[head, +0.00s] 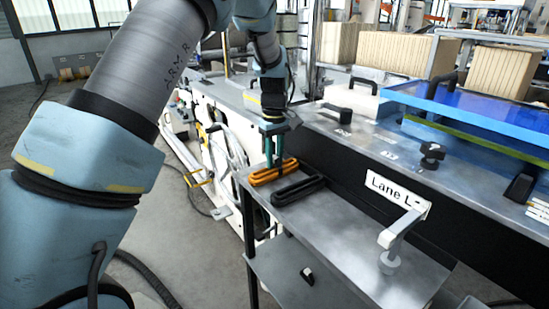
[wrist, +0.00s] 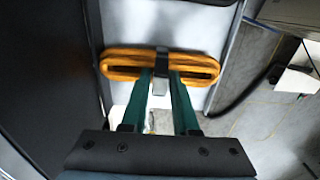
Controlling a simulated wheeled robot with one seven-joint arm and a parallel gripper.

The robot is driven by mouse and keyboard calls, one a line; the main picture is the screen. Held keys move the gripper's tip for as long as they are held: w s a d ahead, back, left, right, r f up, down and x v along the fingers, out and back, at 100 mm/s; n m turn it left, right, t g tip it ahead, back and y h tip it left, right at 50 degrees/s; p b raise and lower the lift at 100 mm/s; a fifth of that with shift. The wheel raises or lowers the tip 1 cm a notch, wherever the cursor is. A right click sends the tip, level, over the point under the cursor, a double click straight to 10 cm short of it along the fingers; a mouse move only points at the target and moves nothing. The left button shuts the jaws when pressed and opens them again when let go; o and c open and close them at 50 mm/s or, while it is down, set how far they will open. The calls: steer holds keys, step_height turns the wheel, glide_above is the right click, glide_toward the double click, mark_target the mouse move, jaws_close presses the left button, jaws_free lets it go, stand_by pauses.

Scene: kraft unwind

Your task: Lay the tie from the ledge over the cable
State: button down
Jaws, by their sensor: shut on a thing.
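In the wrist view the orange cable (wrist: 122,65) stretches across, in front of my green fingers. A short dark tie (wrist: 161,62) crosses the middle of the bundle, with a small light grey part below it between the fingers. My gripper (head: 273,158) points down at the bundle; in the wrist view its fingertips (wrist: 161,78) are shut on the tie. I cannot tell whether the tie rests on the cable or is just above it.
A black looped bundle (head: 298,190) lies close beside the orange one. Black handles and a knob (head: 432,155) stand on the machine top behind. The table's middle is clear.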

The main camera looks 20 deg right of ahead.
steer(key=shift+s+a+f, duration=0.1)
steer(key=shift+f, duration=0.35)
steer(key=c, duration=0.9)
jaws_free()
steer(key=o, duration=0.3)
steer(key=shift+r, duration=0.3)
step_height(320, 180, up, 10)
steer(key=shift+r+b, duration=0.15)
steer(key=shift+b, duration=0.95)
steer(key=shift+r, duration=0.4)
